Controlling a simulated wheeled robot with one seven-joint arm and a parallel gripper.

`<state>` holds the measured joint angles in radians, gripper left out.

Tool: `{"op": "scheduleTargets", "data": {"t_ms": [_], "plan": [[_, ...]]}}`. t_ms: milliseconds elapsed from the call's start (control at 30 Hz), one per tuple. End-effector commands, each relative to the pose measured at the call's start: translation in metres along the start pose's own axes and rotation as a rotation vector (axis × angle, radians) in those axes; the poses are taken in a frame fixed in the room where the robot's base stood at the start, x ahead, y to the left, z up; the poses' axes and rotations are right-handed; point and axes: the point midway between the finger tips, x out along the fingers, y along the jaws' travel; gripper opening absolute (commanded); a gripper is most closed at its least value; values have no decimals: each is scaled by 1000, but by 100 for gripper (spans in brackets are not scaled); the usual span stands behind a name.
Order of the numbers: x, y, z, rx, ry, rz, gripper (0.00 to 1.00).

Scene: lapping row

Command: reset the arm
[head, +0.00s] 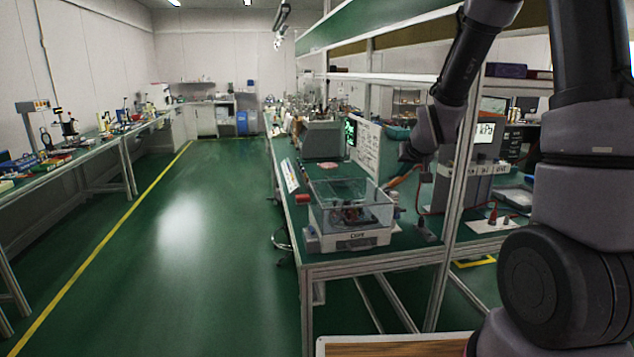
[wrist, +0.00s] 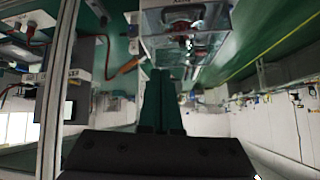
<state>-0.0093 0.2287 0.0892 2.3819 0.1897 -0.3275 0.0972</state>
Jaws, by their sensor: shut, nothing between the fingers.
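My gripper (wrist: 161,76) shows in the wrist view as two dark green fingers side by side, pressed together with nothing between them. Behind the fingertips is a clear-walled box machine (wrist: 185,20), which appears upside down at the top of that view. In the head view my arm comes down from the upper right and bends over the right-hand bench, its wrist part in front of a white panel. My fingers cannot be made out clearly in the head view.
The clear-walled machine (head: 350,205) stands on the near end of the right bench (head: 385,258), left of my wrist. A metal upright (head: 457,200) and an overhead shelf (head: 400,77) are close to my arm. The green aisle floor (head: 190,240) on the left is free.

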Motion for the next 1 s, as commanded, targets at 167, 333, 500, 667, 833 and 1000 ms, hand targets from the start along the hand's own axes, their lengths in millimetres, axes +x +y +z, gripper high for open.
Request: {"op": "scheduleTargets", "data": {"t_ms": [167,333,500,667,833,1000], "plan": [[-81,5,-19,79,-34,11,0],[-156,6,-16,159,-79,8,0],[-231,4,1,240,-124,-10,0],[-289,0,27,308,-168,-36,0],[-325,-4,49,353,-200,-58,0],[-335,-6,57,367,-215,-66,0]]}}
